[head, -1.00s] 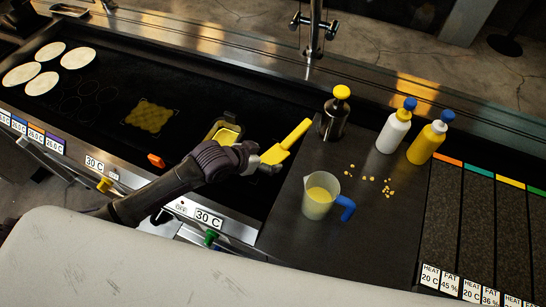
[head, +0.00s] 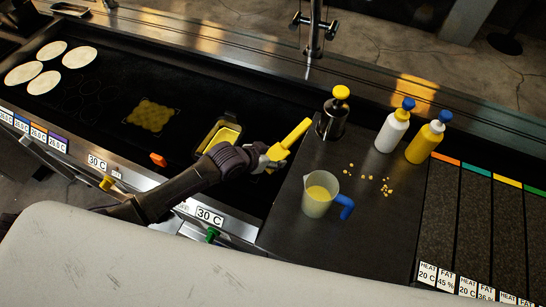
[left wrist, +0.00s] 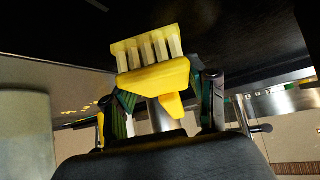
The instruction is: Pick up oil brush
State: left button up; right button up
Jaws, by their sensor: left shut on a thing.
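The oil brush (head: 294,136) has a yellow handle that sticks up and to the right from my left gripper (head: 267,160). In the left wrist view the yellow brush (left wrist: 160,75) shows its pale bristles between the two fingers of my left gripper (left wrist: 168,112), which is shut on it. It is held over the dark griddle near the edge of the black counter. In the head view my gripper hides the lower part of the brush. My right gripper is in neither view.
A yellow oil tray (head: 222,136) sits on the griddle (head: 190,90) beside my gripper. On the counter stand a measuring jug (head: 318,203), a dark bottle (head: 332,118), a white bottle (head: 392,133) and a yellow bottle (head: 425,143). Several tortillas (head: 79,57) lie far left.

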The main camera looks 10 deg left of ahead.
pick_arm(q)
jog(key=shift+c, duration=0.7)
jog(key=shift+r, duration=0.4)
notch_tip(320, 180, up, 8)
jog(key=shift+f+b, duration=0.15)
jog(key=shift+b, duration=0.65)
jog(key=shift+r+b, duration=0.3)
jog(key=shift+b, duration=0.05)
jog(key=shift+r+b, duration=0.25)
jog(key=shift+b, duration=0.95)
jog(key=shift+f, duration=0.2)
notch_tip(320, 180, down, 4)
jog(key=shift+f+p, duration=0.1)
jog(key=shift+p, duration=0.4)
jog(key=shift+f, duration=2.4)
